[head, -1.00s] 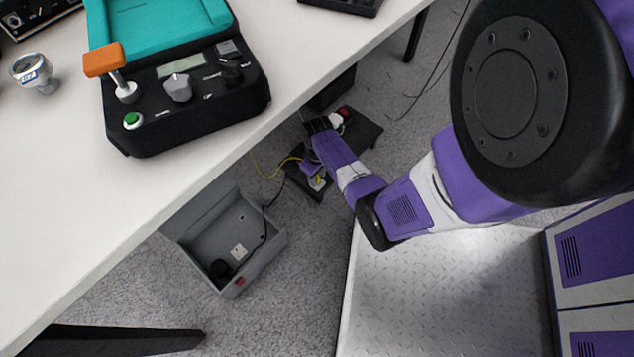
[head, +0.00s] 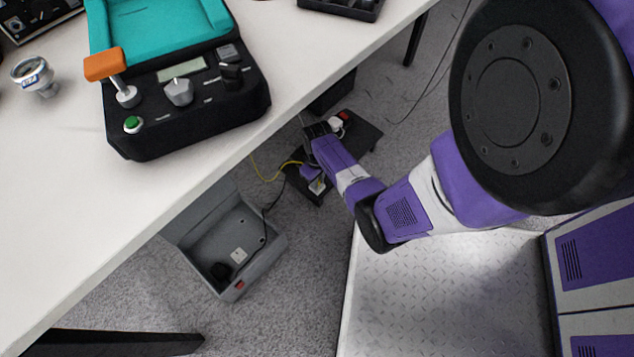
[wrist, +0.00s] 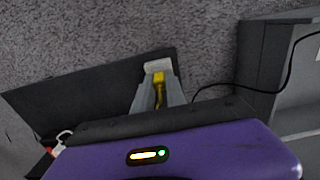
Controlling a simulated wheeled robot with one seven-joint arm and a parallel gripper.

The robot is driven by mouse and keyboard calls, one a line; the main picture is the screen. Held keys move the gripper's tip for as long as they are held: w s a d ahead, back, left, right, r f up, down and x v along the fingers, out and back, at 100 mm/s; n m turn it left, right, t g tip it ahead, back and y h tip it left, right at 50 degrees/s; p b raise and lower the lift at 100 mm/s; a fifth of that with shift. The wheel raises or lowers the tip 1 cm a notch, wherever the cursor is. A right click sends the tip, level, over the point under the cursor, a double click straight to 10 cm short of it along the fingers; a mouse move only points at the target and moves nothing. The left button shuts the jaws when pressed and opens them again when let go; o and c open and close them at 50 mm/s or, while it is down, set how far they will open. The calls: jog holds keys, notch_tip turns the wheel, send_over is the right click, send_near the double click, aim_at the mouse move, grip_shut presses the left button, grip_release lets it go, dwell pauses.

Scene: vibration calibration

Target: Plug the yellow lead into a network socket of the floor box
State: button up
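The yellow lead (head: 264,178) runs across the floor below the table edge to my gripper in the head view. In the wrist view its yellow plug (wrist: 158,82) lies between the two grey fingers of my gripper (wrist: 159,90), which look closed against its sides. A small white piece (wrist: 157,65) lies just beyond the fingertips, at the edge of a dark plate; whether the plug touches it I cannot tell. The box also shows at right in the wrist view (wrist: 262,60).
The white table (head: 60,230) overhangs the floor box's left side and bears a black device (head: 185,110) with a teal tray. A dark plate (head: 364,134) with a red-and-white item lies by my gripper. A black cable (head: 266,211) hangs over the box wall. Carpet lies between.

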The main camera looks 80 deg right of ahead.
grip_shut()
jog(key=shift+r+p, duration=0.8)
jog(key=shift+p, duration=0.4)
dwell(1.0)
jog(key=shift+r+p, duration=1.75)
jog(key=shift+p, duration=0.15)
jog(key=shift+w+a, duration=0.1)
jog(key=w+a+f+b, duration=0.1)
jog(key=w+a, duration=0.4)
jog(key=a, duration=0.2)
jog(key=w+a+f+b, duration=0.1)
jog(key=w+a+f, duration=0.1)
jog(key=w+a, duration=0.3)
jog(key=w+a+f, duration=0.1)
jog(key=w+a, duration=0.4)
jog(key=a, duration=0.4)
jog(key=shift+a+f+b, duration=0.15)
jog(key=shift+f+b, duration=0.1)
jog(key=shift+b, duration=0.15)
jog(key=shift+s+f+b, duration=0.15)
jog(key=shift+f+b, duration=0.35)
jog(key=shift+f, duration=0.15)
jog(key=shift+f+b, duration=0.8)
jog(key=shift+f, duration=0.15)
